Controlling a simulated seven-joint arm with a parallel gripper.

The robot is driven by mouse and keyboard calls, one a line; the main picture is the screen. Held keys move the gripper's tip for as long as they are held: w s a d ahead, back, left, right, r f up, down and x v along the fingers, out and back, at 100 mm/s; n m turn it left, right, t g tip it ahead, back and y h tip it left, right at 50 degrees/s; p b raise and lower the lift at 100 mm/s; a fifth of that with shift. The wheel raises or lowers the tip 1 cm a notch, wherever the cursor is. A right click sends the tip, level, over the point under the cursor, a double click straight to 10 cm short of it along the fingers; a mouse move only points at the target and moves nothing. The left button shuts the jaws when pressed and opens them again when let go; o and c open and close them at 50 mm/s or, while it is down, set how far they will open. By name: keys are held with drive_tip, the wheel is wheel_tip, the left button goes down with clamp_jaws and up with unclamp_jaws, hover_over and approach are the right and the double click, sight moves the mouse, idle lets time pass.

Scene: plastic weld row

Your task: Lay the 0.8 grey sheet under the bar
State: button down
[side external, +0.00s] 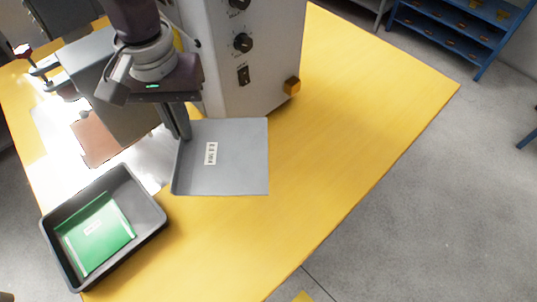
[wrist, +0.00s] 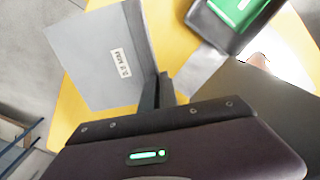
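The grey sheet (side external: 235,160), with a white label that seems to read 0.8 MM, is flat with an upturned lip along its left side. It also shows in the wrist view (wrist: 95,65). My gripper (side external: 186,136) points down at the lip's far end. Its fingers (wrist: 164,92) are close together and look shut on the lip. The exact contact is partly hidden, and I cannot tell whether the sheet is clear of the table. The bar is not clearly made out; my arm covers part of the machine.
A dark tray (side external: 150,212) holding a green labelled sheet (side external: 95,232) stands at the near left. A grey machine cabinet (side external: 262,60) with knobs stands behind the grey sheet. A brown pad (side external: 97,138) lies on the bright left area. The yellow table (side external: 350,110) is clear to the right.

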sight(243, 207)
drive_tip(key=d+f+n, duration=0.2)
drive_tip(key=f, duration=0.6)
drive_tip(key=s+d+f+n, duration=0.1)
drive_tip(key=d+f+n, duration=0.2)
drive_tip(key=f, duration=0.5)
drive_tip(key=s+d+f+n, duration=0.1)
drive_tip(key=d+f+n, duration=0.2)
drive_tip(key=f, duration=0.5)
drive_tip(key=shift+s+d+f, duration=0.1)
drive_tip(key=shift+d+f, duration=0.15)
drive_tip(key=shift+f, duration=0.15)
drive_tip(key=shift+f, duration=0.1)
drive_tip(key=c, duration=1.6)
unclamp_jaws()
drive_tip(key=shift+c, duration=0.2)
wheel_tip(243, 207, up, 12)
